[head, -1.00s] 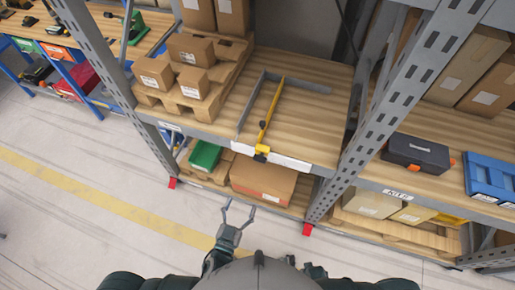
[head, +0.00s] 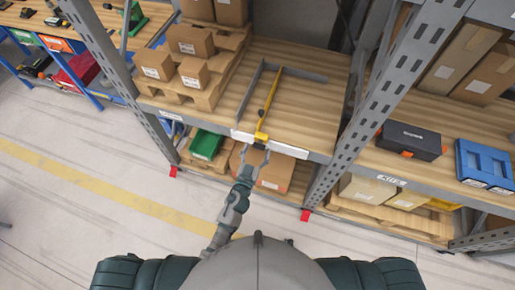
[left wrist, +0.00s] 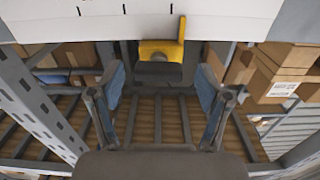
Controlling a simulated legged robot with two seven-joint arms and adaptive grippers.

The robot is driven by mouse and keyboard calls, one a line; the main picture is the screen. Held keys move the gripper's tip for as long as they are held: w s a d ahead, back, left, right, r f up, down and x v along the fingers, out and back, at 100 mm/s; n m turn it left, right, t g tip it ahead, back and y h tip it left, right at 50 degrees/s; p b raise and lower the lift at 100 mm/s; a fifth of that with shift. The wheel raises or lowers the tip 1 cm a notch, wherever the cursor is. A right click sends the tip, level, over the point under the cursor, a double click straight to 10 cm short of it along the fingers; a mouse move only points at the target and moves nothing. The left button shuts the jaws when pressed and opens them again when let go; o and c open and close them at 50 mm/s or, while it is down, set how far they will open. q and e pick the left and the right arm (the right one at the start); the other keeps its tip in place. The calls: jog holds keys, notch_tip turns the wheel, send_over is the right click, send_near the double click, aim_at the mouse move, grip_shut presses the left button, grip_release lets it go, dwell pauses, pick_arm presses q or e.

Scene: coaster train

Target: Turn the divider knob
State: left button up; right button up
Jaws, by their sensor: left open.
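The yellow divider (head: 270,105) lies on the wooden shelf, with a yellow block (head: 262,136) at the shelf's front edge. In the left wrist view the yellow block (left wrist: 160,49) hangs over a white ruled strip. A dark knob (left wrist: 158,72) shows just under that block. My left gripper (head: 255,151) is just below and in front of the block. In the left wrist view my left gripper (left wrist: 160,85) is open, its two blue-padded fingers on either side of the knob in the picture; I see no contact. My right gripper is not in view.
A grey L-shaped rail (head: 300,73) lies beside the divider. Cardboard boxes (head: 192,40) on a pallet stand left of it. Grey rack posts (head: 370,110) flank the shelf. A green bin (head: 205,145) is below. The shelf right of the divider is clear.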

pick_arm(q)
jog(key=shift+w+d, duration=0.2)
jog(key=shift+w, duration=0.15)
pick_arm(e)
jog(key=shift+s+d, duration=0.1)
pick_arm(q)
jog(key=c, duration=1.2)
jog(key=shift+o, duration=0.2)
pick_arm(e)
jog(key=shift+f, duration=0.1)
